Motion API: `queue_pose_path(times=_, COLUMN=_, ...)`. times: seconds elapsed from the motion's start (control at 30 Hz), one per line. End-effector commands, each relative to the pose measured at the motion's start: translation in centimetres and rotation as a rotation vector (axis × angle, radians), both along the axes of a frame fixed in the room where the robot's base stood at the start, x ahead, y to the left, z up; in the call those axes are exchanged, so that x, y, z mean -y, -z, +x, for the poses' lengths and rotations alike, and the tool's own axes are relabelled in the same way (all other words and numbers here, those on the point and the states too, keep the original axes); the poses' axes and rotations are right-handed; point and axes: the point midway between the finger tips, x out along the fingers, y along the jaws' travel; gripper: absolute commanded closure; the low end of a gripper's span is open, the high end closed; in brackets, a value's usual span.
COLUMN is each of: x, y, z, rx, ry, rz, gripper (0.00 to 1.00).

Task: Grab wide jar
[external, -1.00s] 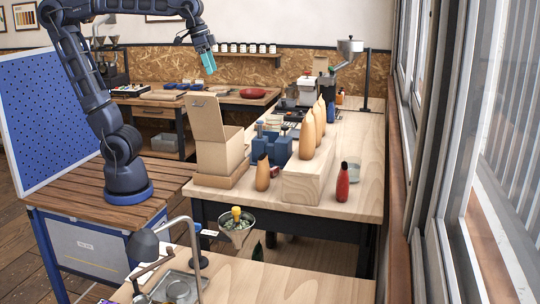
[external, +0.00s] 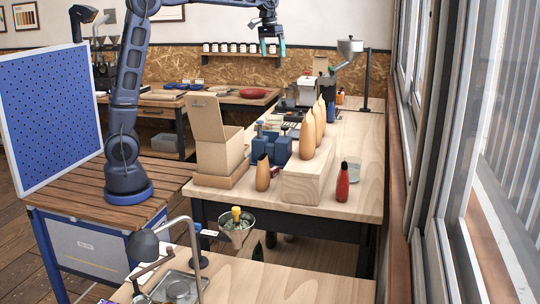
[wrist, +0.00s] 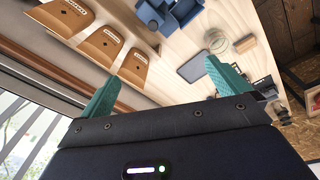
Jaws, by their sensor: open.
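A clear glass jar (external: 353,170) stands on the light wooden workbench (external: 345,205), behind the red bottle near the window side. A round clear glass jar (wrist: 216,40) also shows in the wrist view; I cannot tell if it is the same one. My gripper (external: 272,47) is open and empty, pointing down, high above the far part of the bench. Its teal fingers (wrist: 163,78) are spread apart in the wrist view, with the round jar beyond the right fingertip. No finger touches anything.
Several tall tan vessels (external: 307,134) stand along a pale wooden block (external: 307,183). A blue holder (external: 272,147), a cardboard box (external: 220,155) and a red bottle (external: 342,182) are also on the bench.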

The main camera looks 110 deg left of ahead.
Motion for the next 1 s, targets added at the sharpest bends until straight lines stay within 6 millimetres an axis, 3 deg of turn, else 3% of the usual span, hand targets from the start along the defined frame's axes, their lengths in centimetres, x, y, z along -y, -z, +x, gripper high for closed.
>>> queue_pose_path(times=0.03, x=-2.5, y=0.7, z=-0.2, rx=-0.011, ry=-0.035, rz=-0.007, gripper=0.0)
queue_pose_path(times=0.2, x=-9.8, y=2.6, z=-1.2, rx=-0.037, ry=-0.144, rz=-0.026, gripper=0.0)
queue_pose_path(times=0.4, x=-16.7, y=4.8, z=-3.2, rx=-0.064, ry=-0.247, rz=-0.044, gripper=0.0)
queue_pose_path(times=0.7, x=-22.2, y=7.0, z=-5.4, rx=-0.087, ry=-0.329, rz=-0.059, gripper=0.0)
queue_pose_path(times=1.0, x=-25.3, y=8.6, z=-6.9, rx=-0.101, ry=-0.376, rz=-0.069, gripper=0.0)
